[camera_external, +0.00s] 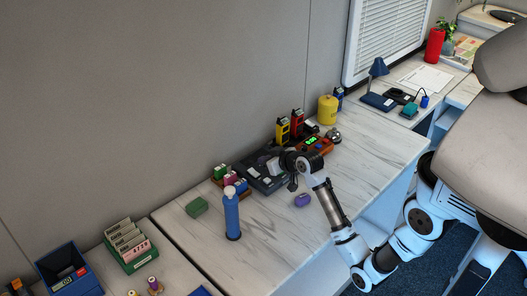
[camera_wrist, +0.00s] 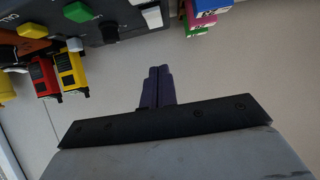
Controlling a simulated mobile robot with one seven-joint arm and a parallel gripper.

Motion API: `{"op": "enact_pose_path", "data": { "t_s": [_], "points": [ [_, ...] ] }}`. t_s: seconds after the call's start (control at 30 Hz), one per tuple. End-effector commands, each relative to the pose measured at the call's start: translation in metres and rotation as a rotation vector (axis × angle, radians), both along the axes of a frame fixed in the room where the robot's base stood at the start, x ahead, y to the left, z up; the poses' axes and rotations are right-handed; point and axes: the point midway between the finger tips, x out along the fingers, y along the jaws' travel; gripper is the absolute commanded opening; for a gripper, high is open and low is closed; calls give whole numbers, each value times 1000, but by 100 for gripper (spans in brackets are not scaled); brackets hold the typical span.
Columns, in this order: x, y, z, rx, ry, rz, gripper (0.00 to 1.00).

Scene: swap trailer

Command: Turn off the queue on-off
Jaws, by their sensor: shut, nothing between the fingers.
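A dark control panel (camera_external: 252,183) lies on the white counter by the wall. In the wrist view the panel (camera_wrist: 122,42) fills the top edge, with a green button (camera_wrist: 78,12), a black knob (camera_wrist: 109,30) and white rocker-like parts (camera_wrist: 152,17). I cannot read which control is the queue on-off, nor its state. My gripper (camera_external: 292,183) is over or beside the panel's right end; contact cannot be told. In the wrist view its dark purple fingers (camera_wrist: 159,72) are together with nothing between them, below the panel in the picture.
An orange device with a green display (camera_external: 313,145) and yellow and red handhelds (camera_external: 283,130) stand right of the panel. The counter's front right is clear.

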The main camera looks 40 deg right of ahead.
Motion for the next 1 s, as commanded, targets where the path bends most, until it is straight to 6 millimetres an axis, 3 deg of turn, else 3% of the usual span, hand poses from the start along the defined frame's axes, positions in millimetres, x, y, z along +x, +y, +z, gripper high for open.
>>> {"op": "enact_pose_path", "data": {
  "t_s": [0.2,0.4,1.0],
  "points": [
    [-42,0,10,0,-4,0,0],
    [-63,0,19,0,-2,-1,0],
    [-69,0,21,0,0,0,0]
  ]
}}
